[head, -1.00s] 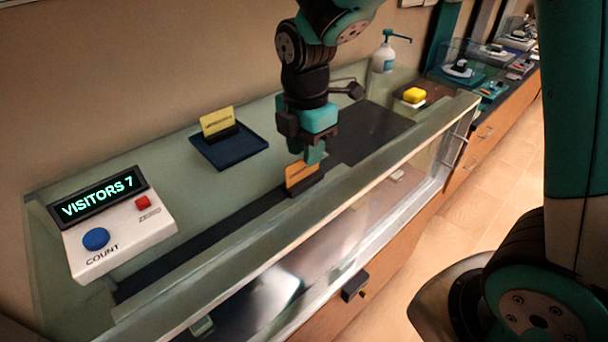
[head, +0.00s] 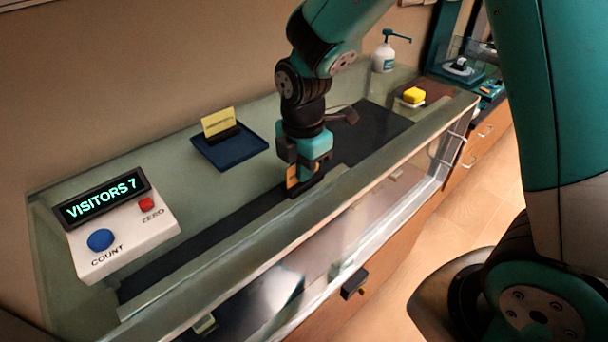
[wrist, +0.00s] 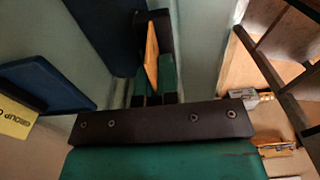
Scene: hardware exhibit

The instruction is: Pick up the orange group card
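The orange group card (head: 292,177) stands in a dark holder (head: 308,189) on the dark strip of the counter. My gripper (head: 304,172) points down over it and hides most of it in the head view. In the wrist view the orange card (wrist: 152,52) lies between the two teal fingers (wrist: 154,82), with its dark holder (wrist: 157,20) beyond. The fingers are close together around the card; whether they press on it cannot be told. A yellow card (head: 219,122) stands in a dark holder on a navy tray (head: 229,156), left of my gripper.
A counter box (head: 128,246) reading VISITORS 7, with blue and red buttons, sits at the left. A yellow block (head: 413,95) and a pump bottle (head: 384,57) stand behind at the right. The glass case's front rail (head: 385,180) runs close by my gripper.

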